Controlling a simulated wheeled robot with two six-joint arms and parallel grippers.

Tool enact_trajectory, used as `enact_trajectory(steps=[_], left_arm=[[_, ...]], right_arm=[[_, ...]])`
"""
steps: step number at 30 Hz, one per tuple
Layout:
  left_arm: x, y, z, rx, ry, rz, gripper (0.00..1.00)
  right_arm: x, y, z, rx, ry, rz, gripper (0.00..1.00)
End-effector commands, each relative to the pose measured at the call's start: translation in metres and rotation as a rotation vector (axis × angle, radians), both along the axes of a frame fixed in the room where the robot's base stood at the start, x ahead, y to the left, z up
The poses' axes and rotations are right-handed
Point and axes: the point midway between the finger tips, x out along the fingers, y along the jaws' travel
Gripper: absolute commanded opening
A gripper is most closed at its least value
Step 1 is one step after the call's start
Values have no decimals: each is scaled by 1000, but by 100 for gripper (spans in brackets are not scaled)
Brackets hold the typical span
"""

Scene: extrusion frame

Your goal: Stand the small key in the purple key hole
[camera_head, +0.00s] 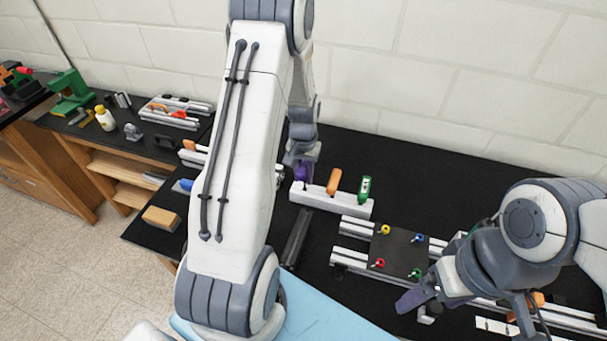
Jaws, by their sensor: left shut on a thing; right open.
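The purple key hole block (301,173) stands at the left end of a silver rail (325,202), in line with an orange block (335,181) and a green block (365,188). My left gripper (303,160) is directly over the purple block, close to it. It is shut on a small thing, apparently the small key. The fingers hide the key, so its tilt and whether it touches the hole cannot be told. My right gripper (415,303) is open at the lower right, beside the rails and away from the purple block.
A dark plate (400,251) with yellow, blue, red and green knobs lies on silver rails right of centre. A dark bar (297,238) lies left of it. My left arm covers much of the table's left part. The black tabletop (440,190) behind is clear.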

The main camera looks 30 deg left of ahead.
Motion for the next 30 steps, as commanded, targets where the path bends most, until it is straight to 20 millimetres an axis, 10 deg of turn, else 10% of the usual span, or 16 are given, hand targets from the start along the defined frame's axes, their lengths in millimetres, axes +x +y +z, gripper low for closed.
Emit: enact_trajectory(steps=[30], left_arm=[[0,0,-27,0,-1,0,0]], right_arm=[[0,0,-20,0,0,0,84]])
